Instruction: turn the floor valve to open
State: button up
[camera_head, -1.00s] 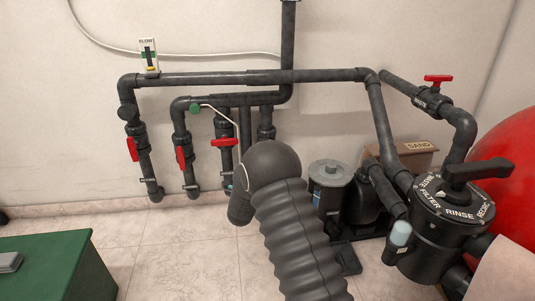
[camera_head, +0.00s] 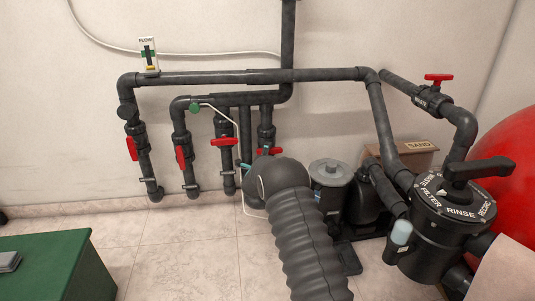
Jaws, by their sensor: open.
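Several valves with red handles sit on the dark pipes along the wall; I cannot read which one is the floor valve. The far-left handle (camera_head: 132,149) and the second handle (camera_head: 181,156) lie along their pipes. The third handle (camera_head: 223,142) lies crosswise. A fourth handle (camera_head: 270,151) is also crosswise, just above the rounded dark end of my arm. My gripper is hidden behind that arm; only a small light-blue bit shows at its left edge, below and right of the third handle. I see no contact with a valve.
The filter head (camera_head: 455,204) with its black lever and a red tank (camera_head: 505,155) stand at right. The pump (camera_head: 331,182) is right of my arm. A green box (camera_head: 65,262) is at lower left. A thin white line hangs by the pipes. The floor at left centre is clear.

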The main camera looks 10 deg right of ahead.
jog(key=shift+w+d, duration=0.1)
jog(key=shift+w, duration=0.05)
grip_shut()
